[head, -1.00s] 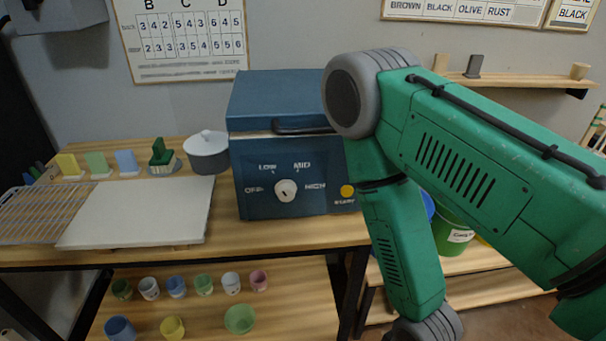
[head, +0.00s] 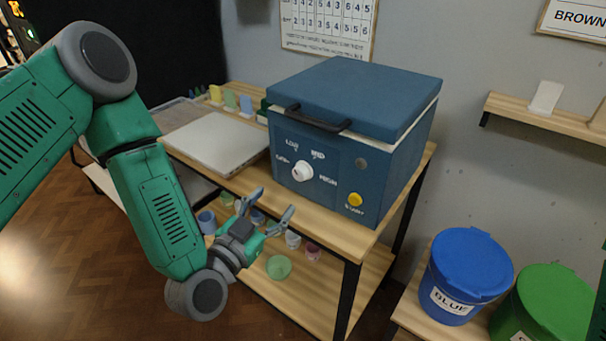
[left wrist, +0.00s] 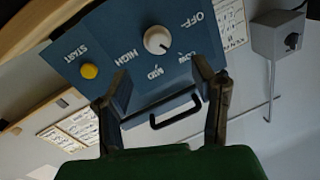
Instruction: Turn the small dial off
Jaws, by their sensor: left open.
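The small dial is a white knob (head: 302,171) on the front of a blue kiln-like box (head: 385,145), ringed by OFF, LOW, MID and HIGH. It also shows in the left wrist view (left wrist: 157,40), where its pointer is too small to read surely. My left gripper (head: 272,204) is open and empty, in front of and below the dial in the head view. In the left wrist view its two fingers (left wrist: 162,85) stand apart in front of the panel, with the dial beyond them, untouched. My right gripper is out of view.
A yellow START button (head: 355,199) sits right of the dial and a black handle (head: 318,119) above it. A pale slab (head: 218,143) and cups stand left and below. Blue (head: 468,270) and green (head: 545,305) buckets are at right. A grey wall box (left wrist: 280,37) carries a dark knob.

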